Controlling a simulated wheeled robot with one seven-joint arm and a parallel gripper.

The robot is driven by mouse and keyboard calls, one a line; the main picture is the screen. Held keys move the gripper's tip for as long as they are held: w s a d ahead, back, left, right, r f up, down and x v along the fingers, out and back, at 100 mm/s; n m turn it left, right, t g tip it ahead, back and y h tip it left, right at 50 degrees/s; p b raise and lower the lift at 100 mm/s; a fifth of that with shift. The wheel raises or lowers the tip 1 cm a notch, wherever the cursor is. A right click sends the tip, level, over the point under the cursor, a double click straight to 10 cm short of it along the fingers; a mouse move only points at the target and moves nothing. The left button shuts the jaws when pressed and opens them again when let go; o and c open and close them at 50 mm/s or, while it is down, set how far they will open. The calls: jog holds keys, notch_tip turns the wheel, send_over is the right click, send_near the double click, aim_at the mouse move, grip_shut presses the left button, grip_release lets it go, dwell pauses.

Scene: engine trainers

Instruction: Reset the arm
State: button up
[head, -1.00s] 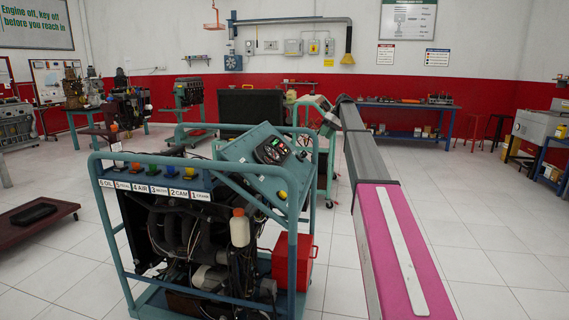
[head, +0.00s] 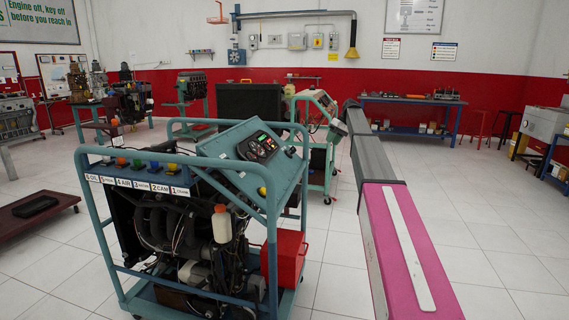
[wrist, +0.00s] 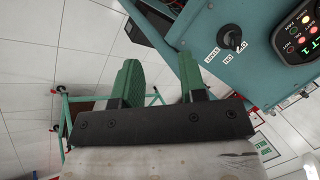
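My gripper (wrist: 160,88) shows in the wrist view, with two green fingers spread apart and nothing between them. The engine trainer's teal control panel (wrist: 255,42) is close at the upper right of that view. It carries a black key switch (wrist: 230,40) with a label and a lit display unit (wrist: 302,40). In the head view my arm, pink and grey, reaches forward on the right. Its far end is hidden, so my gripper does not show there. The engine trainer (head: 195,185) stands left of my arm, with its control panel (head: 235,172) facing up.
A red box (head: 286,257) sits at the trainer's right side. A second teal stand (head: 322,155) is just behind, close to my arm. A low dark red platform (head: 55,215) lies at left. A blue bench (head: 410,101) stands at the back wall. Tiled floor (head: 480,250) at right is clear.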

jog(key=s+a+f+m+h, duration=0.1)
jog(key=s+a+f+m, duration=0.1)
jog(key=s+f, duration=0.95)
jog(key=s+a+f+m+h, duration=0.1)
jog(key=s+a+f+m, duration=0.1)
jog(key=s+f, duration=1)
jog(key=s+f+h, duration=0.1)
jog(key=s+f, duration=0.4)
jog(key=s, duration=0.4)
jog(key=s+f+m+h, duration=0.1)
jog(key=s+f, duration=0.3)
jog(key=s, duration=0.5)
jog(key=s+f+m+t+h, duration=0.1)
jog(key=s+f, duration=0.4)
jog(key=s, duration=0.4)
jog(key=shift+s+a+f+h, duration=0.15)
jog(key=shift+a+f+h, duration=0.15)
jog(key=shift+a+f, duration=0.05)
